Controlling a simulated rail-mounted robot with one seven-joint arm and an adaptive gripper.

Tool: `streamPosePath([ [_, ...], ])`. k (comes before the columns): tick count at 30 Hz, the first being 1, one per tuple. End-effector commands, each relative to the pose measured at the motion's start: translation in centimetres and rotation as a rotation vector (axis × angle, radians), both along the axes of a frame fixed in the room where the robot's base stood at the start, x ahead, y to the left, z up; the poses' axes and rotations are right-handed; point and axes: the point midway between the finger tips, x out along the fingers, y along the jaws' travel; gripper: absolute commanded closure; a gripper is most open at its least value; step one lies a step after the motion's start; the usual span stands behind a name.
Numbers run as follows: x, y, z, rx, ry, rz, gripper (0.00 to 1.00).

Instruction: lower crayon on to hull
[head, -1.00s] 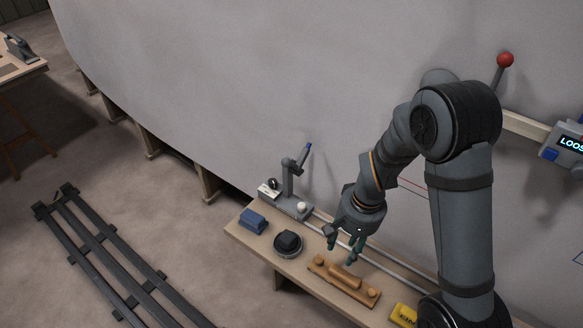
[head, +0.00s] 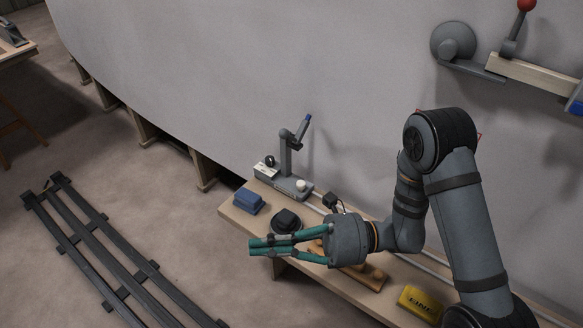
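The blue-ended crayon (head: 308,119) is held at a slant in the tilted upper arm of a small grey stand (head: 286,160). It leans up and to the right, in front of the big pale grey hull (head: 240,70). I cannot tell whether it touches the hull. The stand is on a base with a white knob (head: 301,185). My gripper (head: 253,248) is to the front and left of the stand, above the bench's front edge, with its teal fingers pointing left. It is apart from the crayon and the stand. I see nothing between the fingers, but their gap is unclear.
The narrow wooden bench (head: 237,222) carries a blue block (head: 248,201), a dark round object (head: 286,221), a wooden piece (head: 376,279) partly hidden by my gripper, and a yellow box (head: 420,303). A red-knobbed lever (head: 526,5) is at upper right. Dark rails (head: 105,245) cross the floor at left.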

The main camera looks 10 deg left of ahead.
Motion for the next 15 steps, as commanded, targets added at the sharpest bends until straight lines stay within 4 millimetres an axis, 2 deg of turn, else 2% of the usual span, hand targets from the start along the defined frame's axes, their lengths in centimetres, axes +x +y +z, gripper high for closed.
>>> streamPosePath([
  [1,2.8,0.4,-1.1,0.011,0.082,-0.119,1.0],
  [3,7.2,0.4,-1.8,0.026,0.182,-0.289,1.0],
  [7,14.3,-1.3,-4.0,0.039,0.315,-0.569,1.0],
  [9,17.1,-2.6,-5.3,0.041,0.363,-0.689,1.0],
  [12,19.8,-4.4,-6.7,0.042,0.407,-0.81,1.0],
  [15,21.2,-5.5,-7.4,0.043,0.429,-0.875,1.0],
])
